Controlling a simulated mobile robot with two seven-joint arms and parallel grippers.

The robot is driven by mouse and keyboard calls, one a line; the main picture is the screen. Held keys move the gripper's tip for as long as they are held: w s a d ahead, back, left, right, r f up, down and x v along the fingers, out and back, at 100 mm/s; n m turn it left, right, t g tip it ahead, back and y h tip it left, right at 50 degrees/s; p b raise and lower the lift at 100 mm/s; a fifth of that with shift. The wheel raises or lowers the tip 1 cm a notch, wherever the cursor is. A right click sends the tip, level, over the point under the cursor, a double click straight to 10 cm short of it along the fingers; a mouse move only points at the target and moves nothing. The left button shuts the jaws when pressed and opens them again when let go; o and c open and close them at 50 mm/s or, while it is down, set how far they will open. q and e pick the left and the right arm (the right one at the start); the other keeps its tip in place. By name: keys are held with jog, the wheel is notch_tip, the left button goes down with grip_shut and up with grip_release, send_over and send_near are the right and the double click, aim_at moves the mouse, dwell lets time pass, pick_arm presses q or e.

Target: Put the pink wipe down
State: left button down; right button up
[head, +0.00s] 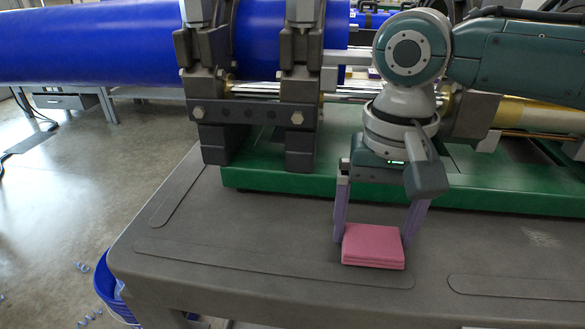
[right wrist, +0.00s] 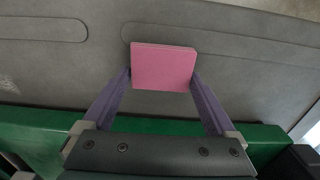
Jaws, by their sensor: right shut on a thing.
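The pink wipe (head: 373,247) is a flat, folded square pad at the front of the grey cart top. My right gripper (head: 375,237) points down over the cart, with its two purple fingers against opposite sides of the wipe. It is shut on the wipe. In the right wrist view the wipe (right wrist: 163,67) sits between the fingertips of my right gripper (right wrist: 162,75). The wipe is at or very near the cart surface; I cannot tell whether it touches. My left gripper is not in view.
The grey cart top (head: 240,240) is clear around the wipe, with its front edge close by. A green base (head: 270,180) carries clamps (head: 300,115) holding a blue pipe (head: 90,40) behind. A blue bucket (head: 112,290) stands on the floor at lower left.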

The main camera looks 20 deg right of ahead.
jog(key=shift+f, duration=0.25)
jog(key=shift+f, duration=0.15)
jog(key=o, duration=1)
jog(key=shift+c, duration=0.2)
